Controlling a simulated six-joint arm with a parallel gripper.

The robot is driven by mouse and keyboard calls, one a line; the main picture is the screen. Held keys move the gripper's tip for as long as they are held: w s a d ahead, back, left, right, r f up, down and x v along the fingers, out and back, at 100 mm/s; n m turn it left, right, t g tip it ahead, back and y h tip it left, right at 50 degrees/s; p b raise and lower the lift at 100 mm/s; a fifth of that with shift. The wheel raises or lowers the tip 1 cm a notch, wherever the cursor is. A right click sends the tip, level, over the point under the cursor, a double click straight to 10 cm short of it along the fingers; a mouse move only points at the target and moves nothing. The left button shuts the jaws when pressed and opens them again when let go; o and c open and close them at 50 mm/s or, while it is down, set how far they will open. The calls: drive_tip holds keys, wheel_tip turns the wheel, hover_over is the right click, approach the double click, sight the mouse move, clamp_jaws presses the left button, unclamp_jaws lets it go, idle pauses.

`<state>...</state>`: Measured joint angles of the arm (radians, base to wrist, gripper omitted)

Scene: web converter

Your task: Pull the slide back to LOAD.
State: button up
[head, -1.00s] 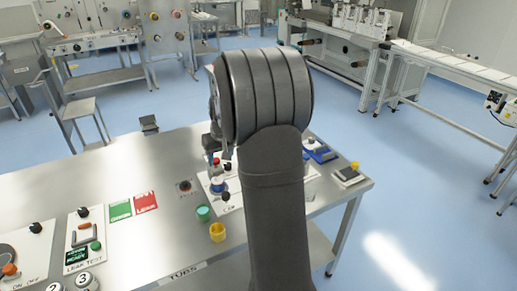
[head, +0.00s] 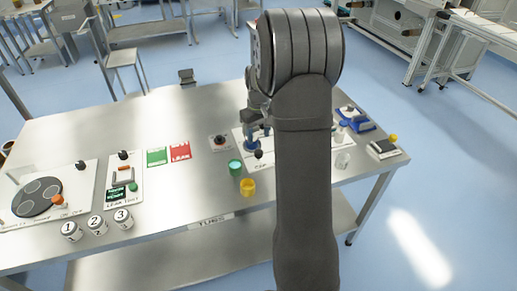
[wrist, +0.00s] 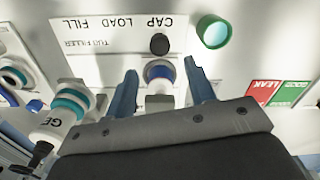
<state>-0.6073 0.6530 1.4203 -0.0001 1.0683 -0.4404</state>
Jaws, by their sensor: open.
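The tub filler panel (wrist: 88,40) has the labels FILL, LOAD and CAP, upside down in the wrist view. A black knob (wrist: 159,43) stands by the CAP label; it also shows in the head view (head: 258,154). A round white piece with a blue ring (wrist: 160,70) sits just behind the knob, between my fingers. My gripper (wrist: 163,84) is open, one blue finger on each side of that round piece, with gaps visible. In the head view my arm hides much of the filler. I cannot tell which part is the slide.
A green tub (head: 235,167) and a yellow tub (head: 248,187) stand near the filler. Green and red cards (head: 180,152) and a leak tester (head: 122,178) lie to the left. A white bottle with a teal collar (wrist: 60,122) is beside my gripper.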

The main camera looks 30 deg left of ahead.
sight(258, 151)
wheel_tip(258, 151, down, 7)
drive_tip(key=shift+f, duration=0.15)
